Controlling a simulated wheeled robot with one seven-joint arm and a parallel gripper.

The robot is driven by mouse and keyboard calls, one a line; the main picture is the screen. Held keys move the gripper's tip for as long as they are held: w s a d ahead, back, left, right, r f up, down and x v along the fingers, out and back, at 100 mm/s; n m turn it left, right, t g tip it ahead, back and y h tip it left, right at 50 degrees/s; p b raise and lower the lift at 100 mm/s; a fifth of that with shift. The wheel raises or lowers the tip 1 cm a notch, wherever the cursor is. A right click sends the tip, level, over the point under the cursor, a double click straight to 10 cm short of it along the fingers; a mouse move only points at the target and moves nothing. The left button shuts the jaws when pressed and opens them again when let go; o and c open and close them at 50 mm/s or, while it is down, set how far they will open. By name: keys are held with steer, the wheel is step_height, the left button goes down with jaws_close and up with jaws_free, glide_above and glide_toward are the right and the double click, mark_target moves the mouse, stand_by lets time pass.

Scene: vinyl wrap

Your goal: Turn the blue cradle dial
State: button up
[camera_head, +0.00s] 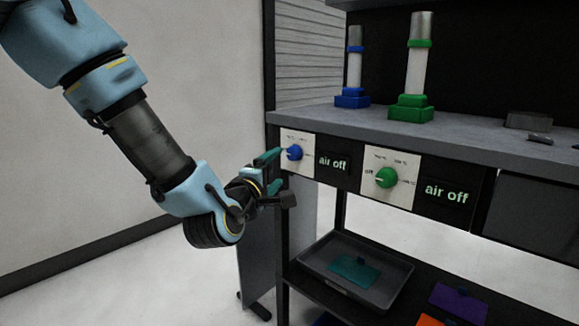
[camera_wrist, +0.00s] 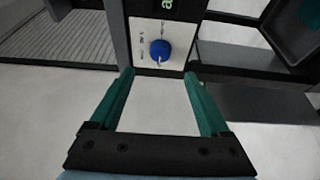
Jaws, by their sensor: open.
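The blue dial (camera_head: 294,153) sits on a white panel at the left end of the bench front, next to a display reading "air off". It also shows in the wrist view (camera_wrist: 160,49), ahead of and between my fingertips. My gripper (camera_head: 272,170) is in front of the bench's left corner, close to the dial. In the wrist view its two teal fingers (camera_wrist: 160,82) are apart with nothing between them, and they look short of the dial. The blue cradle (camera_head: 352,98) stands on the bench top above, holding an upright clear tube with a blue collar.
A green dial (camera_head: 386,177) with its own "air off" display is to the right. A green cradle (camera_head: 411,108) with a tube stands on the bench top (camera_head: 470,138). A grey tray (camera_head: 398,284) with a teal piece lies on the lower shelf. The floor at left is clear.

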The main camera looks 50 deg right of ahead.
mark_target(292, 156)
steer(key=x, duration=1)
steer(key=shift+a+b, duration=0.1)
steer(key=shift+b, duration=0.2)
steer(key=shift+c, duration=0.2)
jaws_close()
steer(key=shift+f+b, duration=0.15)
steer(key=shift+b, duration=0.2)
